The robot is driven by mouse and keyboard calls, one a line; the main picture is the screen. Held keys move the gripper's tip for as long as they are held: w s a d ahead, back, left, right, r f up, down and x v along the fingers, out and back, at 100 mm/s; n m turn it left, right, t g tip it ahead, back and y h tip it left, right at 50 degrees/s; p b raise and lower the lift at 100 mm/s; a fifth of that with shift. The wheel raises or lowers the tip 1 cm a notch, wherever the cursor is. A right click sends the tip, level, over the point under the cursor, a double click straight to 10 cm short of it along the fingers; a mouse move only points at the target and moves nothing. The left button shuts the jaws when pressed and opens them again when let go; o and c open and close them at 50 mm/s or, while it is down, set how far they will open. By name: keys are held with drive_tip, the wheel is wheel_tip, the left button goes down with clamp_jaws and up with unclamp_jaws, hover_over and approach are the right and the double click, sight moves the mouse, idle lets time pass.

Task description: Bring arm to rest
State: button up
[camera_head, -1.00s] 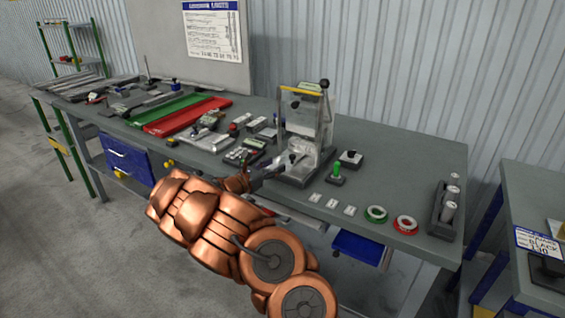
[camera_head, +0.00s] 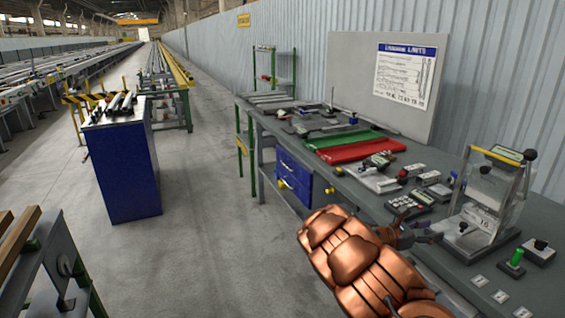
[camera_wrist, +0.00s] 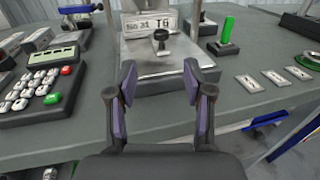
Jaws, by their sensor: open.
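My copper-coloured arm (camera_head: 362,262) reaches from the bottom of the head view towards the workbench. My gripper (camera_head: 434,236) is at the front of the test stand (camera_head: 488,200), which has a clear shield and a yellow-topped display. In the wrist view my gripper (camera_wrist: 160,80) is open, its two dark fingers apart with nothing between them. The stand's metal base (camera_wrist: 165,77) and black knob (camera_wrist: 161,40) lie just beyond the fingertips. I cannot tell whether the fingers touch the base.
A keypad device (camera_wrist: 38,90) lies left of my gripper, a green-handled tool (camera_wrist: 226,32) right. Red (camera_head: 358,150) and green (camera_head: 342,139) trays lie farther along the bench. A blue cabinet (camera_head: 122,172) stands across the aisle. The floor (camera_head: 215,215) between is clear.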

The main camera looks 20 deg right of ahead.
drive_tip(key=s+a+r+m+g+y, duration=0.2)
drive_tip(key=s+a+r+m+y, duration=0.25)
drive_tip(key=s, duration=0.45)
drive_tip(key=s+a+r+m+g+y, duration=0.1)
drive_tip(key=s+a+r+m+g, duration=0.3)
drive_tip(key=s+m, duration=0.35)
drive_tip(key=s+a+f+m+t+y, duration=0.1)
drive_tip(key=s+a+y, duration=0.3)
drive_tip(key=a, duration=0.7)
drive_tip(key=s+a+f+m+t+y, duration=0.2)
drive_tip(key=s+a, duration=0.5)
drive_tip(key=a, duration=0.5)
drive_tip(key=s+a+f+m+t+y, duration=0.1)
drive_tip(key=s+a+y, duration=0.4)
drive_tip(key=a, duration=0.7)
drive_tip(key=shift+s+a+f+m+t+y, duration=0.2)
drive_tip(key=shift+f+m+t+y, duration=0.2)
drive_tip(key=shift+f+t+y, duration=0.5)
